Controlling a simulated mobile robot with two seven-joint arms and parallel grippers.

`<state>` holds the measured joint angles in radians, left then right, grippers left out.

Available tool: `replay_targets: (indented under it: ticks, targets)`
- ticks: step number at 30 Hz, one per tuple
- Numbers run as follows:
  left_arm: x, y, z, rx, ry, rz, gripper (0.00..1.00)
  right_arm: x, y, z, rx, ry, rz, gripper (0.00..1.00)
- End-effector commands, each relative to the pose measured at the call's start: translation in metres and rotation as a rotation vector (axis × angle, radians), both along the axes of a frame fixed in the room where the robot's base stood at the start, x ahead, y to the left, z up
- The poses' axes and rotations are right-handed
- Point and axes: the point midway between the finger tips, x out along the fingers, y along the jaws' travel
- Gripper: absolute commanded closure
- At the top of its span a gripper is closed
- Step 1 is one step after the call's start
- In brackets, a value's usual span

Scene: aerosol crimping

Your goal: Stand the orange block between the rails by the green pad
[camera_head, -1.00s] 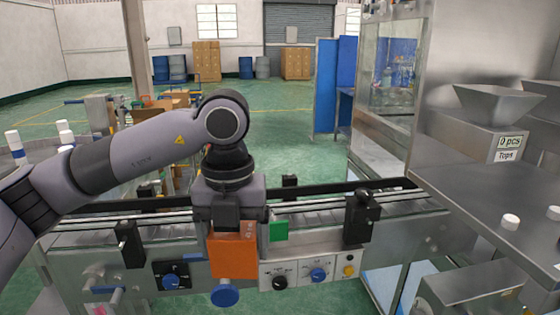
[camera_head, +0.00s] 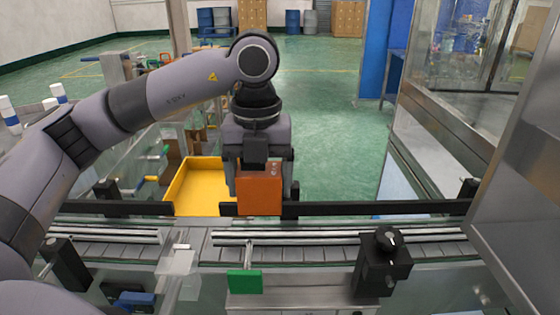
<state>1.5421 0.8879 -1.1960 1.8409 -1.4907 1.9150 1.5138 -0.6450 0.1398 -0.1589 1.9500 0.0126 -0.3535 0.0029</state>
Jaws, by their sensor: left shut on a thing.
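The orange block (camera_head: 260,193) is upright in my left gripper (camera_head: 259,166), which is shut on its upper part. The block covers a stretch of the black far rail (camera_head: 390,207) of the conveyor. I cannot tell whether it touches the rail or hangs above it. The green pad (camera_head: 245,281) is on the near side of the conveyor, below the block in the picture and apart from it. Thin metal rails (camera_head: 340,236) run along the conveyor between them. My right gripper is not in view.
A yellow bin (camera_head: 183,187) stands behind the far rail, left of the gripper. A black clamp with a knob (camera_head: 384,262) stands at the near side, right of the pad. A clear piece (camera_head: 178,263) is left of the pad. The belt (camera_head: 320,252) looks empty.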

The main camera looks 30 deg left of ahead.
Motion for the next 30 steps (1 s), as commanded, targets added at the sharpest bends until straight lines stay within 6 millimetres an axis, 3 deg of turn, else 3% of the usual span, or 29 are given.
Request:
replay_targets:
  ticks: [11, 30]
  targets:
    - [0.000, 0.000, -0.009, 0.001, -0.001, 0.000, 0.61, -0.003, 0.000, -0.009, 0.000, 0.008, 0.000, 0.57]
    - [0.000, 0.000, -0.059, 0.001, 0.001, 0.000, 0.61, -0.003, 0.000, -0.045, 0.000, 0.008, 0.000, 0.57]
